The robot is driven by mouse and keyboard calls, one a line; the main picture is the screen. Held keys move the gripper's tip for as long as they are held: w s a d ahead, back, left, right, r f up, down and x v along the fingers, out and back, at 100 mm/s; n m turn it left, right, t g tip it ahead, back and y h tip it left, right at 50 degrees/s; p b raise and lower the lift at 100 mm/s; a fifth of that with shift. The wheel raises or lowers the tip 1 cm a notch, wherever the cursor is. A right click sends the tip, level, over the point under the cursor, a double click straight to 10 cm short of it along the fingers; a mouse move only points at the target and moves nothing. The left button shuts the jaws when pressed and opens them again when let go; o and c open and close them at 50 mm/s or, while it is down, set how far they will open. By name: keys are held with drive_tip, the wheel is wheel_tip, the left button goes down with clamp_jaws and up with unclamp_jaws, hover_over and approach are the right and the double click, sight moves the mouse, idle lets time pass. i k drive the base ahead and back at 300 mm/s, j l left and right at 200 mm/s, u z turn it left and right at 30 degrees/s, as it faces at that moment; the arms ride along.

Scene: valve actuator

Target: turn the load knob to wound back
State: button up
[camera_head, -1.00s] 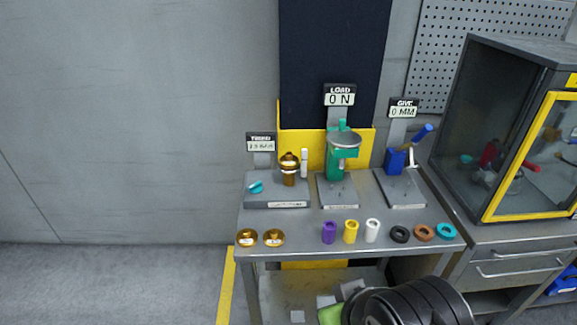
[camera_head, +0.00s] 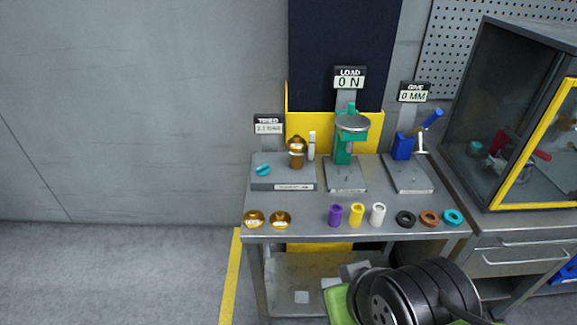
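The load station is a green press (camera_head: 343,153) on a grey base plate in the middle of the metal bench. Its display (camera_head: 349,77) reads LOAD 0 N. A round grey disc, which may be the load knob (camera_head: 351,122), sits at the top of the press with a green post above it. At this size I cannot tell how far it is turned. My gripper's fingers are not in view.
Along the front edge lie brass caps (camera_head: 253,219), coloured sleeves (camera_head: 356,215) and rings (camera_head: 429,218). A yellow-framed cabinet (camera_head: 530,130) stands right.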

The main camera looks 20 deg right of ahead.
sight(262, 171)
drive_tip(key=i+j+u, duration=0.1)
drive_tip(key=i+u, duration=0.15)
drive_tip(key=i, duration=0.6)
